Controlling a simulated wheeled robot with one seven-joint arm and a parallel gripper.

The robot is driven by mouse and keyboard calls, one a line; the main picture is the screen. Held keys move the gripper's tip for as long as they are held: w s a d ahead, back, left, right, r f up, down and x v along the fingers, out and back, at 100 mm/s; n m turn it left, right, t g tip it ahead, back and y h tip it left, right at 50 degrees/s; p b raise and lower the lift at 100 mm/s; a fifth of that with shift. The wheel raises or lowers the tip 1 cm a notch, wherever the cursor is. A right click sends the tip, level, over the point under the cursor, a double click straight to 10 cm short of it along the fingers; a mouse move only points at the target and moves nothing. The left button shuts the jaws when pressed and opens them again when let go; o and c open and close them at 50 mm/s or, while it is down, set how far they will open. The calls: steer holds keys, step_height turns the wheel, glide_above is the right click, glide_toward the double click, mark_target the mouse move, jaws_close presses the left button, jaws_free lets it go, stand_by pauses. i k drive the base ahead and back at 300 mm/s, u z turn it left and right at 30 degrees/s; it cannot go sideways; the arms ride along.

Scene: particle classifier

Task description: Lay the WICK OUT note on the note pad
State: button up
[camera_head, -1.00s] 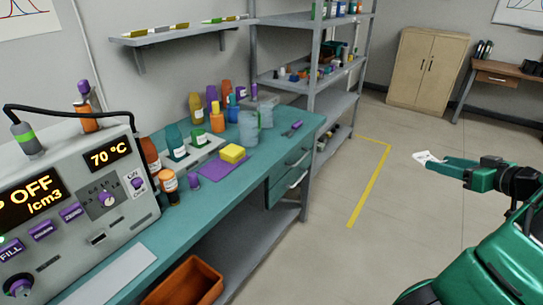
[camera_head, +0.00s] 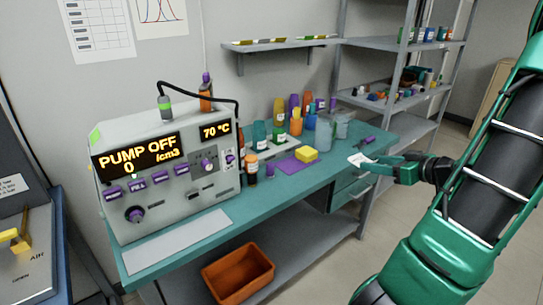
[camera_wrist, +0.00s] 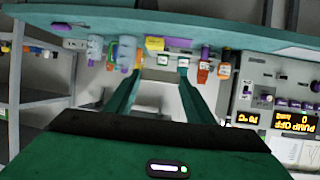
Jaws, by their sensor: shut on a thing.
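The note is a small white sheet (camera_head: 359,160) with dark marks, too small to read. My gripper (camera_head: 372,166) is shut on its edge and holds it out in front of the bench's right part, seemingly clear of the bench top. In the wrist view my two fingers (camera_wrist: 158,78) point toward the bench, with a pale patch between them. A flat pale rectangle (camera_head: 178,242) lies on the bench top in front of the pump machine. It is bare, and I cannot tell for sure that it is the note pad.
The teal bench (camera_head: 255,196) carries the pump machine (camera_head: 165,170), several bottles, and a purple mat (camera_head: 284,166) near a yellow block (camera_head: 306,155). An orange bin (camera_head: 238,274) stands on the shelf below. Grey shelving (camera_head: 400,60) rises at the right.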

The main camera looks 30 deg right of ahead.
mark_target(307, 151)
steer(key=u, duration=0.3)
steer(key=i, duration=1)
steer(key=z, duration=0.1)
